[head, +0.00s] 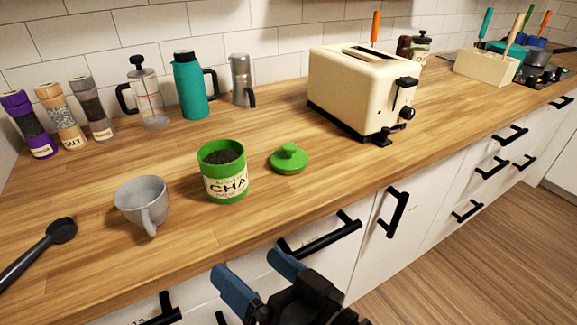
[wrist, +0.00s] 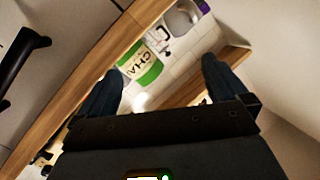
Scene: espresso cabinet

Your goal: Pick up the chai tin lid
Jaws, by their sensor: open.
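The chai tin lid (head: 289,159) is green with a round knob on top and lies flat on the wooden counter. It sits just right of the open green chai tin (head: 226,187), which holds dark tea and stands upright. The tin also shows in the wrist view (wrist: 148,73); I cannot make out the lid there. My gripper (head: 260,278) is open and empty, its two blue fingers in front of the counter's front edge, nearer than the lid and apart from it. The fingers also show in the wrist view (wrist: 162,84).
A grey cup (head: 141,202) stands left of the tin, and a dark spoon (head: 38,252) lies farther left. A cream toaster (head: 361,90) stands behind and right of the lid. Black drawer handles (head: 320,236) stick out below the counter edge. Counter around the lid is clear.

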